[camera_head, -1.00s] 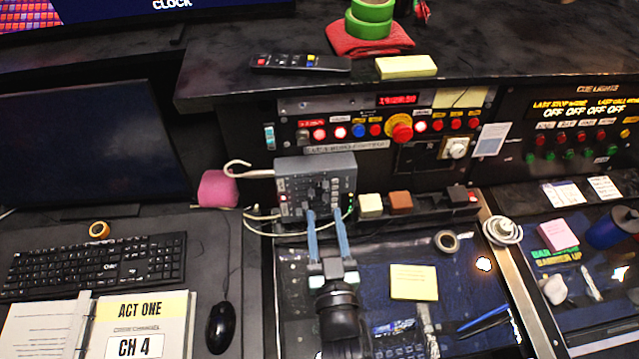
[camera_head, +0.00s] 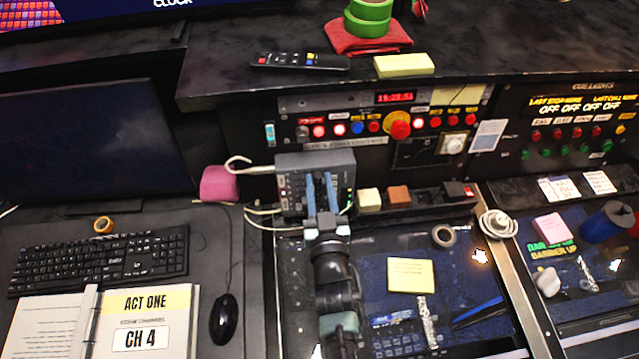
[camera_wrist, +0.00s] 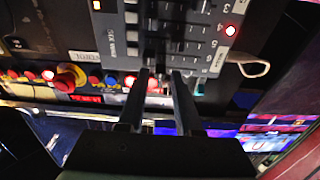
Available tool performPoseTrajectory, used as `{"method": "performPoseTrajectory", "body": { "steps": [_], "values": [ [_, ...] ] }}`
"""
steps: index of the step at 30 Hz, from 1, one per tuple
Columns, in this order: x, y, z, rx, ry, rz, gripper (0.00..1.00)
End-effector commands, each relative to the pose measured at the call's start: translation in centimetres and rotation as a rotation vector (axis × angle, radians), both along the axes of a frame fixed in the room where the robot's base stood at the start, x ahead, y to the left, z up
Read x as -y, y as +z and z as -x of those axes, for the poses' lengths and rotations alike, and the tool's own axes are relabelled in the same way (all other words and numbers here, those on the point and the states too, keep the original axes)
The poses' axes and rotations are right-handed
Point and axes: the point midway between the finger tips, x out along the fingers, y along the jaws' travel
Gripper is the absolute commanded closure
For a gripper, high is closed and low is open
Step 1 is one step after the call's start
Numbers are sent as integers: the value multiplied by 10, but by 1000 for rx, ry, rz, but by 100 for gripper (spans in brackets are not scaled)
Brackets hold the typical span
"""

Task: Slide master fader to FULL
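The grey control console (camera_head: 318,161) stands upright on the desk below the button panel. Its face carries small keys, lit red and green lamps and dark slots; it also fills the top of the wrist view (camera_wrist: 118,32). My gripper (camera_head: 321,176) is in front of the console's middle, its two blue fingers reaching up over the face. In the wrist view my gripper (camera_wrist: 161,72) shows a gap between the fingertips, at the console's edge. The fingers partly hide the slots, and I cannot make out the master fader's knob or tell whether the fingers touch it.
A row of lit buttons with a big red knob (camera_head: 399,126) lies behind the console. Pale and brown blocks (camera_head: 399,196) sit to its right.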

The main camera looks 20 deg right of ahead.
Motion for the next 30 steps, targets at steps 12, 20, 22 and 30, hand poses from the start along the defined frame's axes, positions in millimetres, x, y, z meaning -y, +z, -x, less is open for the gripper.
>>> {"method": "performPoseTrajectory", "body": {
  "steps": [12, 20, 22, 30],
  "values": [
    [0, 0, 0, 0, 0, 0, 100],
    [0, 0, 0, 0, 0, 0, 100],
    [0, 0, 0, 0, 0, 0, 100],
    [0, 0, 0, 0, 0, 0, 100]
  ]
}}
